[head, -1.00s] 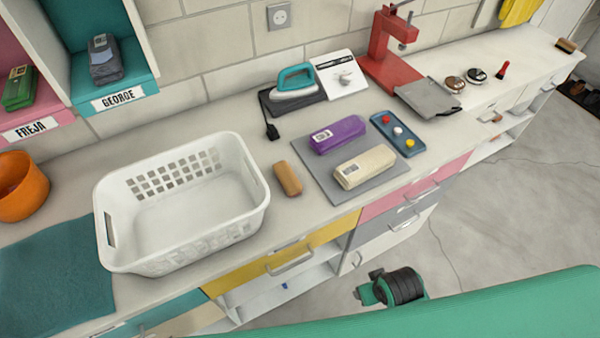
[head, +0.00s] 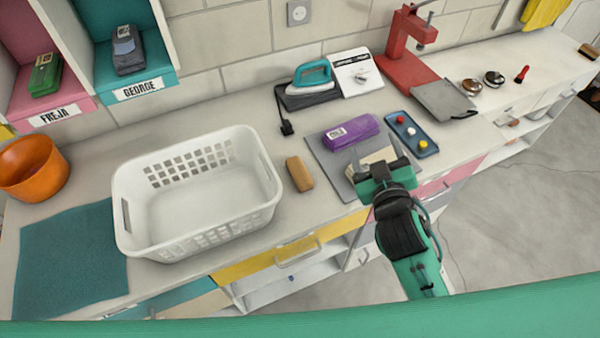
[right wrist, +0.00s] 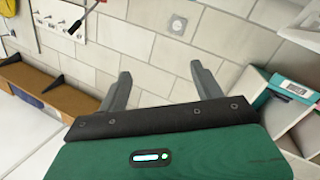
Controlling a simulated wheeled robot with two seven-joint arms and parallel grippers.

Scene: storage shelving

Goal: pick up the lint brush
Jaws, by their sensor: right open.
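I cannot tell for certain which thing is the lint brush. A small tan block (head: 299,174) lies on the counter just right of the white basket. A small red and black item (head: 521,74) and a brown, dark-edged brush-like piece (head: 588,51) lie at the far right. My right gripper (head: 380,156) is open and empty, in front of the grey mat and partly hiding the cream pack (head: 372,163). In the right wrist view its spread fingers (right wrist: 160,78) face the tiled wall with nothing between them. My left gripper is not in view.
The white basket (head: 127,185) stands left of the tan block. A purple pack (head: 350,132) lies on the grey mat (head: 322,150), beside a blue tray (head: 421,146). An iron (head: 313,75) and red press (head: 400,35) stand behind. Counter around the tan block is clear.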

